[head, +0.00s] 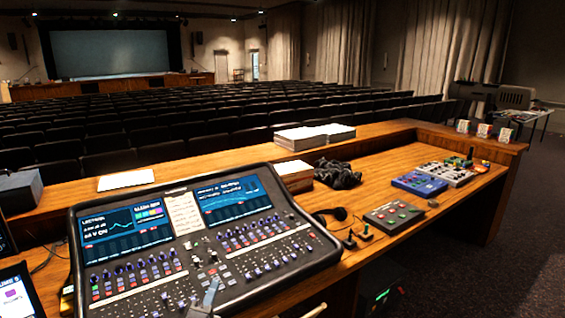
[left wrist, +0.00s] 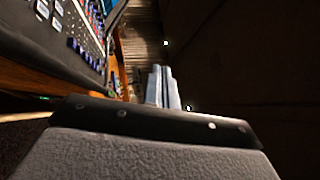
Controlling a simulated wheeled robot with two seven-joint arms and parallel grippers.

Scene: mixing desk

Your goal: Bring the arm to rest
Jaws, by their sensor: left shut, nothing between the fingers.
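My left gripper (head: 209,295) shows at the bottom edge of the head view, in front of the lower part of the mixing console (head: 330,252). In the left wrist view its two pale fingers (left wrist: 163,76) lie side by side, shut with nothing between them. The console's edge and faders (left wrist: 85,45) show at the upper left of that view, apart from the fingers. The rest of the left arm is hidden below the head view. My right gripper is not seen.
A tablet (head: 18,295) stands at lower left. Dark floor (head: 450,270) lies open at lower right. Seat rows are beyond.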

